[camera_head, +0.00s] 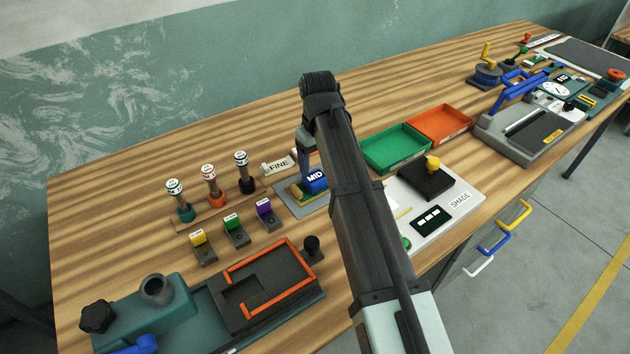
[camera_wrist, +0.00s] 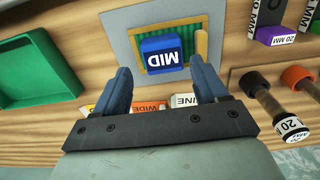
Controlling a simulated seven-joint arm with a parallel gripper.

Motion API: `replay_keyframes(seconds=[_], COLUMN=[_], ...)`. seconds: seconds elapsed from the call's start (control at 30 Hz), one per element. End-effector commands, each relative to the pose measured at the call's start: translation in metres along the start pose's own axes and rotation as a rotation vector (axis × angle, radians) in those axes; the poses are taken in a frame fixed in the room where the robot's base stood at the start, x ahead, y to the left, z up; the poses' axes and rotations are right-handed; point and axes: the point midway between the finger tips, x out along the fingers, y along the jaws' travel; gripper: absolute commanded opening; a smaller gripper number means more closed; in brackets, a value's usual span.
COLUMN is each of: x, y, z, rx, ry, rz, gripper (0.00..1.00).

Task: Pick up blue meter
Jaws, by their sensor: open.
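A blue block labelled MID (camera_head: 315,181) sits on a grey plate (camera_head: 288,208) with a small green-and-wooden frame near the middle of the bench. In the wrist view the blue MID block (camera_wrist: 160,53) lies ahead, in line with the gap between my fingers. My gripper (camera_wrist: 160,76) is open with nothing between its fingers. In the head view my forearm hides most of my gripper, and one finger shows just above the block.
White FINE piece (camera_head: 278,165) lies close behind the block. Pegs (camera_head: 211,188) and small coloured blocks (camera_head: 235,229) stand left. Green tray (camera_head: 396,149), orange tray (camera_head: 439,123) and white SHADE board (camera_head: 464,197) are right. Wood between the pegs and back edge is clear.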

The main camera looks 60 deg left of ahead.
Motion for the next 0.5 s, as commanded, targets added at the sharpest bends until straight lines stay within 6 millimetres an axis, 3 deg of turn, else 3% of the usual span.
replay_keyframes(seconds=[0.5], x=[0.033], y=[-0.002], z=[-0.004], rx=[0.000], ry=[-0.001], rz=[0.000], gripper=[0.72])
